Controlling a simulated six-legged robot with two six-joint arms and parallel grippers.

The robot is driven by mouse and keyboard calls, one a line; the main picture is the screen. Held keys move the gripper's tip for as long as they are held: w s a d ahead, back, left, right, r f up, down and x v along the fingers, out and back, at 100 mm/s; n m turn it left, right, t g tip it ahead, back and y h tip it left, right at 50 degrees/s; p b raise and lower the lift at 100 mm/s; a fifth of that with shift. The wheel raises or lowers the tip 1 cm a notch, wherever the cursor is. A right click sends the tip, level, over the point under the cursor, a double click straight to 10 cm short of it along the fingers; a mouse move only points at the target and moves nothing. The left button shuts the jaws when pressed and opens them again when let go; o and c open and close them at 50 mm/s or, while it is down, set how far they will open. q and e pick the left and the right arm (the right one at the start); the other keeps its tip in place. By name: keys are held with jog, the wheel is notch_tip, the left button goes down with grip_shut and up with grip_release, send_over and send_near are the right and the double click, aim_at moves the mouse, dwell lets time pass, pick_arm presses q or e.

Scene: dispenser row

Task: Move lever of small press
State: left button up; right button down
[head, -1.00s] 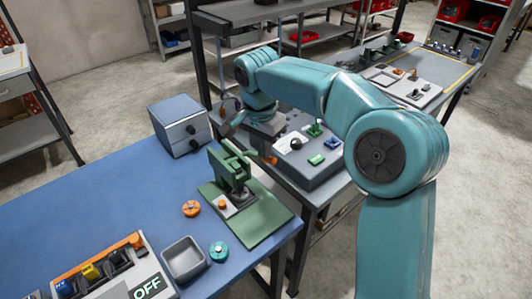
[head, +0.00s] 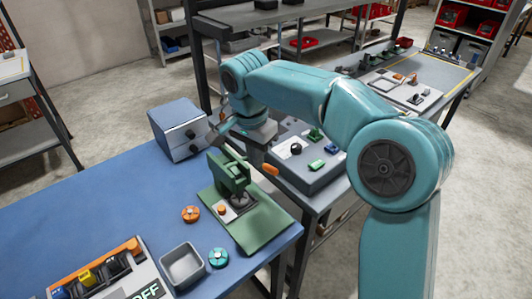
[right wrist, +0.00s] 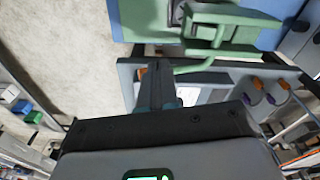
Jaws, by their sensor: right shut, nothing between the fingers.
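The small press (head: 230,173) is a green upright frame on a green base plate (head: 262,232), near the right end of the blue table. It also shows at the top of the right wrist view (right wrist: 225,38). An orange grip (head: 271,169) shows just right of the press; I cannot tell for sure whether it ends the lever. My right gripper (head: 218,137) is behind the press, close to the grey drawer box, partly hidden by its wrist. My left gripper is out of view.
A grey drawer box (head: 180,129) stands behind the press. An orange knob (head: 190,214), a teal knob (head: 218,257) and a grey tray (head: 182,265) lie in front. A grey control box (head: 305,165) stands on the neighbouring table.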

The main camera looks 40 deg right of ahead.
notch_tip(320, 180, up, 15)
jog(key=a+p, duration=0.1)
jog(key=p, duration=0.2)
jog(key=shift+s+a, duration=0.25)
jog(key=shift+s, duration=0.05)
jog(key=shift+s, duration=0.15)
